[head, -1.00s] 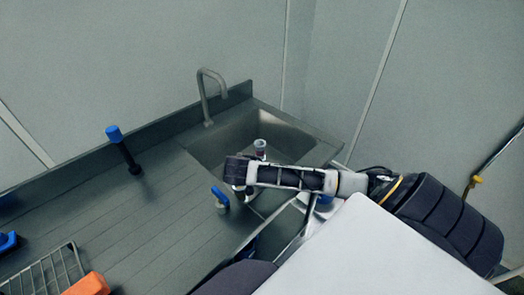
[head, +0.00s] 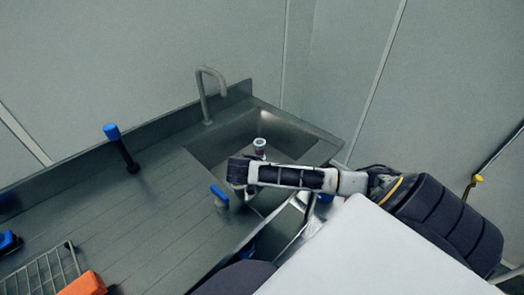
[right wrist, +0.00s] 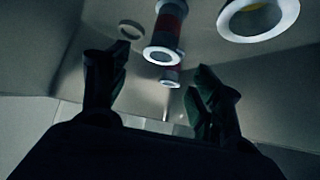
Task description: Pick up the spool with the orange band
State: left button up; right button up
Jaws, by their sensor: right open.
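A spool with white ends and a dark reddish band (head: 260,146) is in the sink. In the right wrist view, a spool with a red band and white end ring (right wrist: 165,30) is beyond my fingers, near the top middle. A second white ring with a yellowish inside (right wrist: 258,20) is at the top right; its band is mostly out of frame. I cannot tell for sure which band is orange. My right gripper (right wrist: 152,75) is open and empty, its fingers apart short of the red-banded spool. In the head view it is over the sink, mostly hidden by my wrist.
The sink (head: 205,150) has steep walls and a tall faucet (head: 204,95) behind it. A blue-topped post (head: 112,132), a blue-handled item (head: 220,197), a wire rack (head: 40,270) and an orange block (head: 83,285) are on the counter (head: 150,215).

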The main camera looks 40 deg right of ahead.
jog(key=x, duration=0.7)
jog(key=shift+w, duration=0.15)
jog(key=x, duration=0.3)
jog(key=shift+w+f+b, duration=0.1)
jog(key=shift+f+b, duration=0.1)
jog(key=shift+b, duration=0.15)
jog(key=shift+w+d+f, duration=0.1)
jog(key=shift+d+f, duration=0.15)
jog(key=shift+f, duration=0.05)
pick_arm(q)
jog(key=w, duration=0.3)
jog(key=shift+d, duration=0.4)
jog(key=shift+s, duration=0.1)
